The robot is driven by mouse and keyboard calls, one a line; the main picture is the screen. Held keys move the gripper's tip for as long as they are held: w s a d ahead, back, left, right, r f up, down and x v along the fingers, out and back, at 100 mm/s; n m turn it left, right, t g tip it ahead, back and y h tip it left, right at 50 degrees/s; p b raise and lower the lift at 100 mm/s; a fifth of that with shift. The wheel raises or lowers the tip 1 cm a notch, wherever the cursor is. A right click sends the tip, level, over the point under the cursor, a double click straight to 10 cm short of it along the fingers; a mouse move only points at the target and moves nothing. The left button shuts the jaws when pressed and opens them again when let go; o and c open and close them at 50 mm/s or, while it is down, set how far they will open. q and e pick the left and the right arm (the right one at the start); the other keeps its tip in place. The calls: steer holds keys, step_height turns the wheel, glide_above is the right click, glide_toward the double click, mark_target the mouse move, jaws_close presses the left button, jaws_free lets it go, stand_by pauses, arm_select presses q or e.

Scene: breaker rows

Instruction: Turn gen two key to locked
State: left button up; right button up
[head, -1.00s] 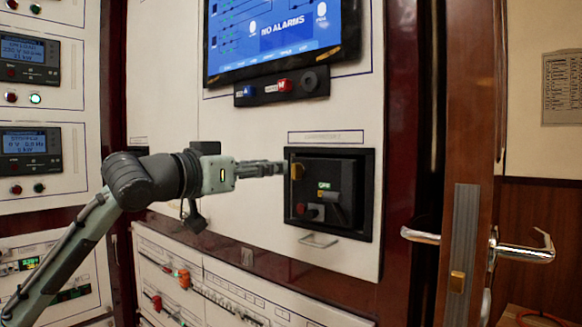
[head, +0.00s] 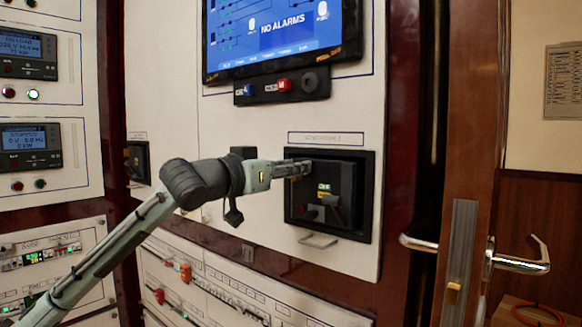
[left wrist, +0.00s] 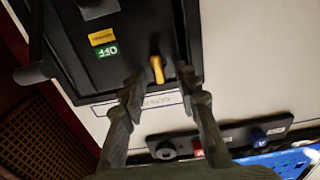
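A yellow-orange key (left wrist: 157,68) stands out from a black breaker unit (head: 353,225) set in the white cabinet front. I cannot read which generator the unit's label names. The left wrist view sees the unit turned over, with a green OFF flag (left wrist: 107,50) and a yellow flag (left wrist: 102,37) beside the key. My left gripper (head: 303,168) is at the unit's upper left, and its fingers (left wrist: 160,76) are open, one on either side of the key, not closed on it. In the head view the gripper hides the key. My right gripper is not in view.
A black strip with blue and red buttons (head: 284,87) and a blue NO ALARMS screen (head: 285,32) are above the unit. A small metal handle (head: 318,241) sticks out below it. A wooden door with a lever handle (head: 520,262) is at right.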

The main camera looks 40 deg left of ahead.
arm_select(q)
jaws_close()
steer(key=shift+m, duration=0.4)
steer(key=shift+d+f+m, duration=0.2)
steer(key=shift+m, duration=2.65)
steer(key=shift+d+f+m, duration=0.25)
steer(key=shift+m, duration=2.65)
steer(key=shift+d+f+m, duration=0.2)
steer(key=shift+m, duration=2.65)
jaws_free()
